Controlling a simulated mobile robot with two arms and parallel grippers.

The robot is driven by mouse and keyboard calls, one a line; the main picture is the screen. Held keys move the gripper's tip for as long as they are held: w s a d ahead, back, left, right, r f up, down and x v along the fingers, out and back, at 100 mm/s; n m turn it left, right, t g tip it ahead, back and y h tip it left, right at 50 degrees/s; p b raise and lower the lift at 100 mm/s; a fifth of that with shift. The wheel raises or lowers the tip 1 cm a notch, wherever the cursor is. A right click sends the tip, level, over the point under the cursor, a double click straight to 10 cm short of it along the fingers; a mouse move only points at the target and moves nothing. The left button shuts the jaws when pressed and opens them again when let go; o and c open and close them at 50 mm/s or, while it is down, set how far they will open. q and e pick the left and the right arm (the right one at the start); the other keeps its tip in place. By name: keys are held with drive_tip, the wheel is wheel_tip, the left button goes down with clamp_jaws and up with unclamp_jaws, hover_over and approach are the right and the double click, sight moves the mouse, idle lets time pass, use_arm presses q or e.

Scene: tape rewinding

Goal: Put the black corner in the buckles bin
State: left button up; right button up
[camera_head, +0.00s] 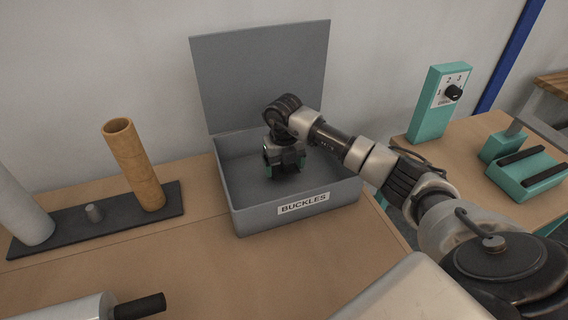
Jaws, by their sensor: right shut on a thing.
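The grey buckles bin (236,205) stands on the table with its lid open upright at the back and a "BUCKLES" label on its front wall. My right gripper (283,168) points down inside the bin's opening, a little left of its middle. It is shut on a small dark thing, which I take to be the black corner; the gripper mostly hides it and its shape is hard to make out. I cannot tell whether it touches the bin floor. My left gripper is not in view.
A dark base (110,220) left of the bin carries a brown tube (133,165), a short peg and a pale cylinder (22,210). A light roller (65,308) with a black end lies at the front left. A teal control box (437,105) stands at right.

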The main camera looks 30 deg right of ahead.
drive_tip(key=shift+f, duration=0.1)
drive_tip(key=o, duration=0.7)
drive_tip(key=shift+o, duration=0.2)
wheel_tip(320, 180, up, 12)
idle(0.4)
